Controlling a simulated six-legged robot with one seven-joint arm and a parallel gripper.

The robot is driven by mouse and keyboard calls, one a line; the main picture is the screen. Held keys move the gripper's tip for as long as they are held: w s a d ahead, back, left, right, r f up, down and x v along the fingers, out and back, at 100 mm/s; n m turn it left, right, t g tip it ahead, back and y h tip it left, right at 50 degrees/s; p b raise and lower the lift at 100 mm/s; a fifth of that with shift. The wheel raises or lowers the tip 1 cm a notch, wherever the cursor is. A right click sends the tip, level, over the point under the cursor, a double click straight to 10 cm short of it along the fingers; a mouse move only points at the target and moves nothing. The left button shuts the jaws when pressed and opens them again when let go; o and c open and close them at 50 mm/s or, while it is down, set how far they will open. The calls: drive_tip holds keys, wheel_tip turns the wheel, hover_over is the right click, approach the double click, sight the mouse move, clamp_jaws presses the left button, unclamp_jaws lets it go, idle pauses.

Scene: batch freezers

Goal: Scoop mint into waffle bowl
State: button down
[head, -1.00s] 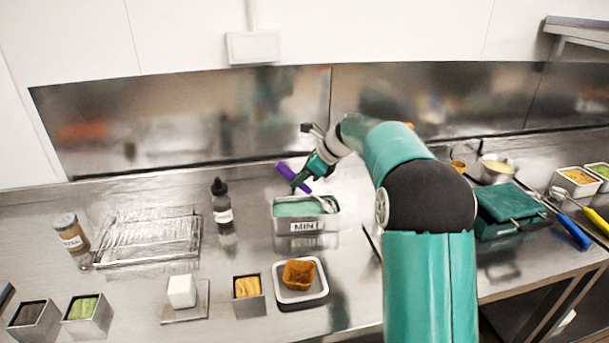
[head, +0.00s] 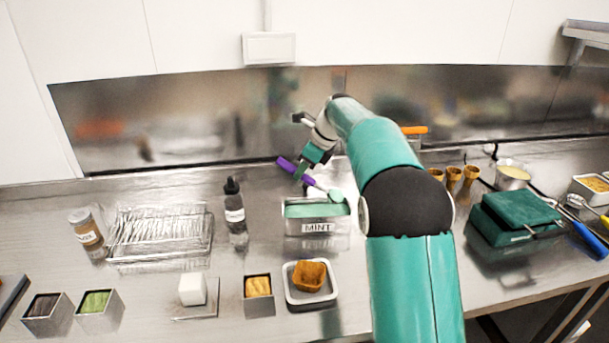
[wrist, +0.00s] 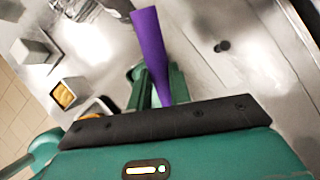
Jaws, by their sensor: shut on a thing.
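My gripper (head: 303,168) is shut on the purple handle of a scoop (head: 287,164), just behind the mint tub. The purple handle (wrist: 150,45) also shows in the wrist view, rising from between the fingers. The scoop's head (head: 336,195) carries pale green mint and is just above the right end of the tub. The metal tub labelled MINT (head: 317,228) holds pale green ice cream. The waffle bowl (head: 309,275) is brown and sits upright on a small white-and-metal tray (head: 312,300) in front of the tub; no mint shows in it.
A dark bottle (head: 235,207) stands left of the tub, near a wire rack (head: 160,235) and a labelled jar (head: 86,230). A small metal box (head: 258,296) is beside the tray. A green waffle press (head: 515,215) and cones (head: 453,177) are at right.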

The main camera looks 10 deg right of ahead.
sight(291, 165)
drive_tip(key=a+g+h, duration=0.1)
drive_tip(key=w+a+h, duration=0.1)
drive_tip(key=h, duration=0.1)
drive_tip(key=shift+w+a+r+g, duration=0.1)
drive_tip(key=shift+w+a+g, duration=0.2)
drive_tip(key=shift+a+g, duration=0.1)
drive_tip(key=shift+r, duration=0.1)
drive_tip(key=shift+s, duration=0.1)
idle(0.4)
